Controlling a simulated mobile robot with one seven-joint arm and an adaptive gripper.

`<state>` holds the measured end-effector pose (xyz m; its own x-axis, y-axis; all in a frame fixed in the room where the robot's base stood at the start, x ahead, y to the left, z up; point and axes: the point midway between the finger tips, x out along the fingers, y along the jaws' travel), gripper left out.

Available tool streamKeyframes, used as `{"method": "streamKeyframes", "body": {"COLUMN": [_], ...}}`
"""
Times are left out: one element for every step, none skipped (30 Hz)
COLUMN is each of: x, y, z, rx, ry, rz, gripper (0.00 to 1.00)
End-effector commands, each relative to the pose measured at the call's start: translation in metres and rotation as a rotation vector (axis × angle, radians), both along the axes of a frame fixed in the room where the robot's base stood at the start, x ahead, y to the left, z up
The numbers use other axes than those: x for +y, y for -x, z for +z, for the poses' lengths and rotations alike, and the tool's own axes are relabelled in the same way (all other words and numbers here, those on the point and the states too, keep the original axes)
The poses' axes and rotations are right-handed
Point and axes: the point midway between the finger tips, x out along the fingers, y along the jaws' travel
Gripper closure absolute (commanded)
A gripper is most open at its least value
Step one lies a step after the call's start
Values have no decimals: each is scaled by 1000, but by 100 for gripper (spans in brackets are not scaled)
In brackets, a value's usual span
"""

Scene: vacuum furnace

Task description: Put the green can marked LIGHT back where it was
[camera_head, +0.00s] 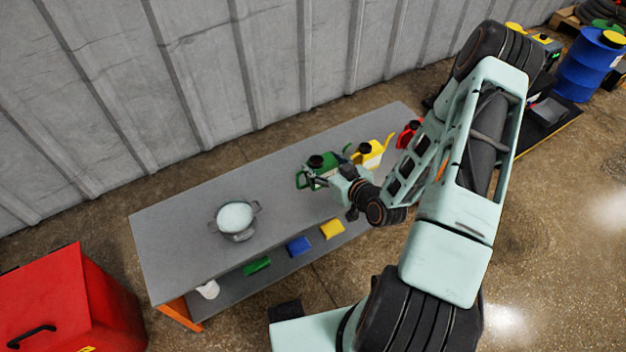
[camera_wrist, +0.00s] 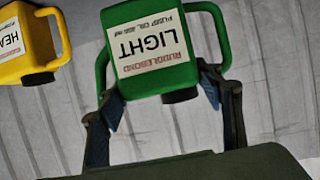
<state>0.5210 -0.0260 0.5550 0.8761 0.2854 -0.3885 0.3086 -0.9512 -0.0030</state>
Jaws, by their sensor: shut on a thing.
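The green can marked LIGHT (camera_head: 316,163) is at the far side of the grey table (camera_head: 180,215). It fills the upper middle of the wrist view (camera_wrist: 150,62), where its label appears upside down. My gripper (camera_head: 328,176) is shut on the green can; in the wrist view its two dark fingers (camera_wrist: 163,98) press on either side of it. I cannot tell whether the can's base touches the table top. A yellow can (camera_head: 368,155) stands to its right, and a red can (camera_head: 407,134) is farther right, partly hidden by my arm.
A pale-filled pot with handles (camera_head: 236,222) stands on the table's left half. A lower shelf holds green (camera_head: 257,265), blue (camera_head: 299,246) and yellow (camera_head: 332,229) items. A corrugated wall is behind; a red box (camera_head: 70,300) is at left. Table top between pot and can is clear.

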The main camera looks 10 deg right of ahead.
Motion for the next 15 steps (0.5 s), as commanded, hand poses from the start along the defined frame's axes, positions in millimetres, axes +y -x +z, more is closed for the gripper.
{"method": "streamKeyframes", "body": {"x": [8,11,13,15,16,17,18,19,20,22,25,28,26,26,26], "y": [-2,-3,-4,-5,-5,-6,-6,-6,-7,-7,-8,-8,-8,-8,-8], "z": [-11,-13,-17,-19,-20,-21,-22,-23,-25,-28,-31,-36,-43,-48,-55], "rx": [-1,-2,-2,-3,-3,-4,-4,-4,-3,-3,-2,-2,-1,-1,0], "ry": [-3,-2,-1,-2,-1,-2,0,0,0,0,0,-1,-1,-1,-2], "rz": [3,3,2,2,1,1,0,0,0,1,1,2,0,0,-2], "gripper": [72,72,72,72,72,72,72,72,72,72,72,72,72,72,72]}}
